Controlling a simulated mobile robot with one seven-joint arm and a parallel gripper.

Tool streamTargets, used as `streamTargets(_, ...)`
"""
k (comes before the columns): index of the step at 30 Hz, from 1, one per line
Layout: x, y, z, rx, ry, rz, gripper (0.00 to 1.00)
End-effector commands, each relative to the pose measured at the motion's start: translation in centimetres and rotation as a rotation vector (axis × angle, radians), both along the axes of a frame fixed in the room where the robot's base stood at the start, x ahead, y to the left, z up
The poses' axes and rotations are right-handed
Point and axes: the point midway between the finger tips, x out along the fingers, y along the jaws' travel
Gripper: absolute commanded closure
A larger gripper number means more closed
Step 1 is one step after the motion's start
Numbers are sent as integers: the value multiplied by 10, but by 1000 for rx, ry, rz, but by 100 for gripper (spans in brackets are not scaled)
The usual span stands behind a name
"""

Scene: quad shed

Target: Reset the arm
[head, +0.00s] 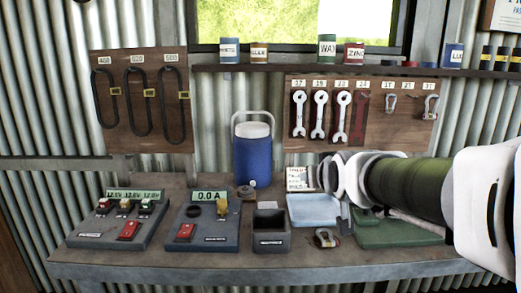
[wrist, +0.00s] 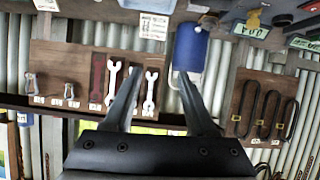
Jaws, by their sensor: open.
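My gripper (wrist: 158,76) is open and empty. Its two dark fingers stand apart in the wrist view, which looks upside down. Between and beyond the fingers are the tool board and a blue drink cooler (wrist: 190,48), and nothing is held. In the head view my arm reaches in from the right, above the right part of the workbench (head: 300,258). The gripper's fingers cannot be made out there. The blue cooler (head: 252,160) with a white lid stands upright at the back of the bench.
A wrench board (head: 382,135) and a belt board (head: 110,115) hang on the corrugated wall. A shelf (head: 270,68) carries several cans. Two meter panels (head: 125,225) (head: 200,228), a dark bin (head: 270,240), a light blue tray (head: 314,222) and a green mat (head: 385,240) occupy the bench.

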Motion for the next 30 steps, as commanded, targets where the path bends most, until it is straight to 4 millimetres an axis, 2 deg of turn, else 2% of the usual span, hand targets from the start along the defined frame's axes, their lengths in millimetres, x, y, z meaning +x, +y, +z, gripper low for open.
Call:
streamTargets(1, -25, 0, -5, -2, 53, -3, 43)
streamTargets(6, -111, -4, -40, 5, 273, -19, 43)
streamTargets(12, -202, -8, -78, 26, 492, -30, 43)
streamTargets(16, -254, -9, -100, 43, 615, -29, 43)
streamTargets(18, -254, -9, -77, 43, 625, -31, 43)
streamTargets(30, -253, -9, 8, 42, 624, -31, 43)
